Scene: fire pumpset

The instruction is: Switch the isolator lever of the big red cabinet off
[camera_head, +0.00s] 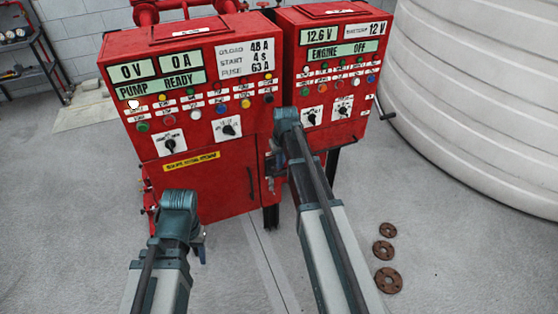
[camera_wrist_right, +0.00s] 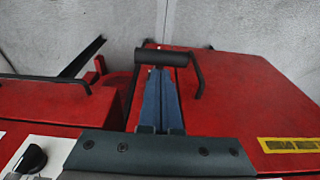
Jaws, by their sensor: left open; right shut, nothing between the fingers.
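The big red cabinet (camera_head: 190,110) stands left of centre in the head view, with displays, a yellow label and a door below. My right gripper (camera_head: 274,172) is in front of its right edge, by the gap between the cabinets. In the right wrist view its blue fingers (camera_wrist_right: 160,100) are shut and empty. A black cylindrical grip (camera_wrist_right: 163,57), apparently the isolator lever's, lies across their tips. I cannot tell whether they touch. The rest of the lever is hidden. My left gripper (camera_head: 201,246) is open, low in front of the cabinet; its fingers are mostly hidden behind its wrist.
A smaller red cabinet (camera_head: 335,75) with a black crank-shaped lever (camera_head: 384,108) on its side stands to the right. A large white tank (camera_head: 480,100) is beyond it. Several brown flanges (camera_head: 388,280) lie on the floor at right. The left floor is clear.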

